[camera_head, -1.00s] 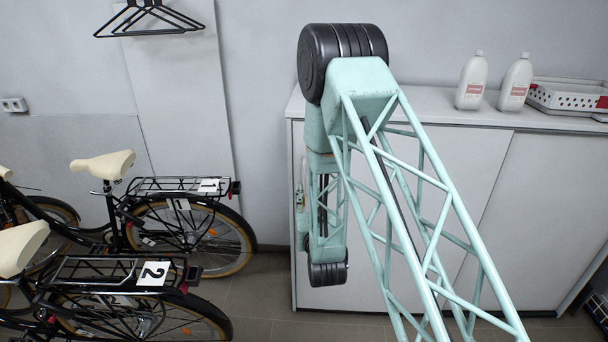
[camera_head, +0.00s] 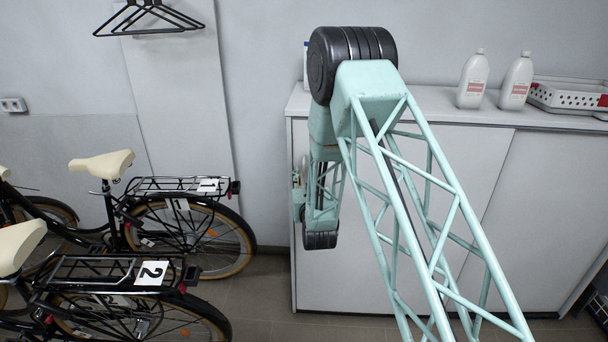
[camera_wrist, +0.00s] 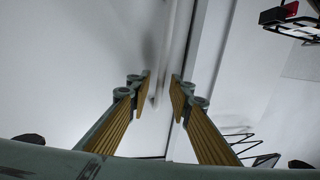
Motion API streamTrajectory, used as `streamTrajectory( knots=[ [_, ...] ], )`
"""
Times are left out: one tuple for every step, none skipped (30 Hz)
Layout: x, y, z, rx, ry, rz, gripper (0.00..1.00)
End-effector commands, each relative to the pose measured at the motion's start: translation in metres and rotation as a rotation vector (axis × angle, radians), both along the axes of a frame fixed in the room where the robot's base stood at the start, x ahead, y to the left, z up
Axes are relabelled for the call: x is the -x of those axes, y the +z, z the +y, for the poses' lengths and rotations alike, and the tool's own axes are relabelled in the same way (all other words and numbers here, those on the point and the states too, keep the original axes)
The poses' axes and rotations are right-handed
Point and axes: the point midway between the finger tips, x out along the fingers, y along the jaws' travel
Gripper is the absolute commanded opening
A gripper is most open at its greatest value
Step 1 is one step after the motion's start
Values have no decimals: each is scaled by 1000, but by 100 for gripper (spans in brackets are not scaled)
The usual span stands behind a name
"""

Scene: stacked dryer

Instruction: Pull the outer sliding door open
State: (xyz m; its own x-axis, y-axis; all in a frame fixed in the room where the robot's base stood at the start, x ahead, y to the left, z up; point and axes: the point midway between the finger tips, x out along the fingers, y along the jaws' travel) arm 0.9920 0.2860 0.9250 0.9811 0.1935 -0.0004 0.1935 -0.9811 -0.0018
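The white cabinet has two sliding door panels, both looking shut: a left door (camera_head: 455,165) and a right door (camera_head: 545,210). I cannot tell for sure which is the outer one. My arm hangs in front of the left door's left edge. My gripper (camera_wrist: 162,88) shows in the wrist view with two tan ribbed fingers apart. A thin pale bar, apparently the door's handle (camera_wrist: 167,55), runs up the white panel and lies between the fingertips. I cannot tell whether they touch it. In the head view the gripper is mostly hidden behind my arm.
Two white bottles (camera_head: 473,80) and a white basket (camera_head: 570,97) stand on the cabinet top (camera_head: 435,103). Bicycles (camera_head: 150,220) stand to the left, with a strip of floor (camera_head: 262,285) between them and the cabinet. Black hangers (camera_head: 150,18) hang on the wall.

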Motion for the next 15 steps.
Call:
streamTrajectory(
  knots=[
    [-3, -1, 0, 0, 0, 0, 19],
    [-4, 0, 1, 0, 0, 0, 19],
    [-6, 0, 1, 0, 0, 0, 19],
    [-7, 0, 1, 0, 0, -1, 19],
    [-7, 0, 1, 0, 0, -1, 19],
    [-8, 0, 2, 0, 0, -1, 19],
    [-8, 0, 2, 0, 0, -1, 19],
    [-8, 0, 2, 0, 0, -1, 19],
    [-9, 0, 2, 0, 0, -1, 19],
    [-9, 0, 2, 0, 0, -1, 19],
    [-9, 0, 2, 0, 0, 0, 19],
    [-8, 0, 2, 0, 0, 0, 19],
    [-8, 0, 2, 0, 0, 0, 19],
    [-8, 0, 2, 0, 0, 0, 19],
    [-8, 0, 2, 0, 0, 0, 19]
  ],
)
